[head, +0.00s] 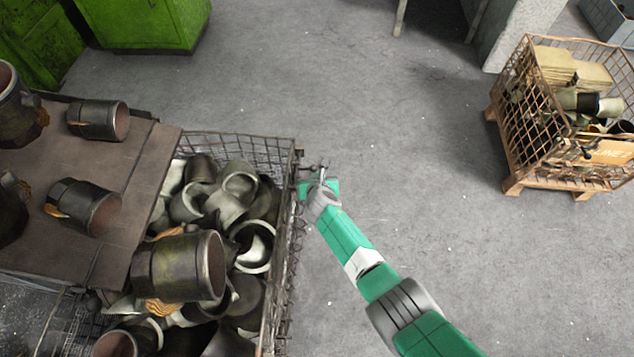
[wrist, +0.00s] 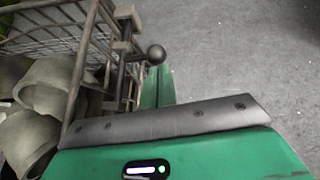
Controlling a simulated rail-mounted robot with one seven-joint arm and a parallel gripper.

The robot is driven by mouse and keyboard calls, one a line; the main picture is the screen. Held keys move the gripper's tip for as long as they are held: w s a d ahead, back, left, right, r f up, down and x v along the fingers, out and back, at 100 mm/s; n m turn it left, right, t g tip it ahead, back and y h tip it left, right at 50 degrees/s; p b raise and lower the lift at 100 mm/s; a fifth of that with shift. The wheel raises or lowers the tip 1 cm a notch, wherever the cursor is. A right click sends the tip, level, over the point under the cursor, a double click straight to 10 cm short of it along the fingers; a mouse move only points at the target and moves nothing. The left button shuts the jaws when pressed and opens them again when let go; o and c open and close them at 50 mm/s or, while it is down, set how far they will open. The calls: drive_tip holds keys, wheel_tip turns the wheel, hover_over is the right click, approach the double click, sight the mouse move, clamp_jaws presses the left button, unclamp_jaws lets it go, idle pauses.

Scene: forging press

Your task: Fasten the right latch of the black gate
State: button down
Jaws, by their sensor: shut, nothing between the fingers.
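The dark wire cage (head: 240,140) is full of pipe elbows. Its right-hand mesh side, which appears to be the black gate (head: 284,240), runs down the picture. In the wrist view the gate's mesh (wrist: 85,65) is at the left. A latch (wrist: 122,60) with a dark ball knob (wrist: 156,54) is at a corner post. My gripper (head: 318,180) is at the outer side of this corner. Its green fingers (wrist: 157,88) show just below the knob, shut and empty. I cannot tell whether they touch the knob or how the latch is seated.
A brown table (head: 140,190) with several pipe pieces overlaps the cage's left side. A rusty wire crate (head: 540,150) on a wooden base stands at the right. Green cabinets (head: 145,22) stand at the back left. The grey floor (head: 410,140) between is clear.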

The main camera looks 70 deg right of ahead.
drive_tip(key=a+f+p+v, duration=0.1)
drive_tip(key=p+v, duration=0.9)
drive_tip(key=v, duration=0.3)
drive_tip(key=shift+s+d, duration=0.1)
